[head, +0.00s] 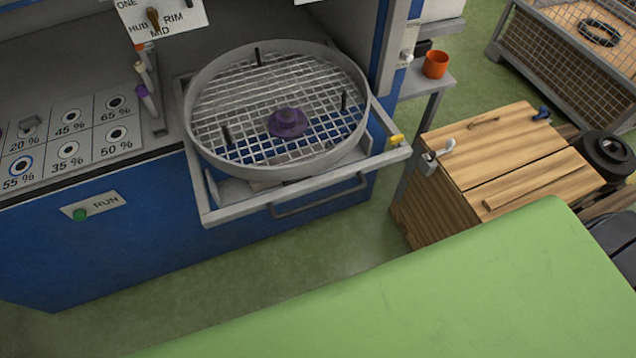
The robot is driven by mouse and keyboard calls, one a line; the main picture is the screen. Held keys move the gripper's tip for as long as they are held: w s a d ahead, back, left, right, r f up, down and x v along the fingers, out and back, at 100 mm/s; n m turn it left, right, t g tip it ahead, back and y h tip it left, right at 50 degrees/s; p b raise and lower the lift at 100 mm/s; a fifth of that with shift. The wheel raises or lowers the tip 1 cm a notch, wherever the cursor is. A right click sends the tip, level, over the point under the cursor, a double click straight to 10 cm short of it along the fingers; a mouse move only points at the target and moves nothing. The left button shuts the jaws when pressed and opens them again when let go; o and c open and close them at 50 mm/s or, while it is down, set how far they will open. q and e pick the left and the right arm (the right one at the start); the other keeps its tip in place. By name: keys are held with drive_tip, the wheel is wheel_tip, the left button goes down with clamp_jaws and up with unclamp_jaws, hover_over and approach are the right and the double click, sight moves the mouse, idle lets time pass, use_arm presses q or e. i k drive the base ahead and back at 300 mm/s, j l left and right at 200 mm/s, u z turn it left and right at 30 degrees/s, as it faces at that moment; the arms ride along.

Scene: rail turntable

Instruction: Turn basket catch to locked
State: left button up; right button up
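The round wire basket (230,115) sits on a pulled-out grey drawer frame (240,211) at the front of the blue machine. It has a grey rim, a mesh floor, several black pegs and a purple hub knob (288,122) in its middle. A small yellow part (396,140) sits on the frame's right front corner; it looks like the basket catch, but I cannot tell whether it is locked. Neither of my grippers is in view.
A grey handle (318,197) runs along the drawer front. A panel of percentage marks (68,140) and a green RUN button (80,214) are at left. A wooden chest (500,155) and an orange cup (435,64) stand at right. A green surface (430,290) fills the foreground.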

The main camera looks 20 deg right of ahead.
sight(395, 141)
drive_tip(key=z, duration=1.2)
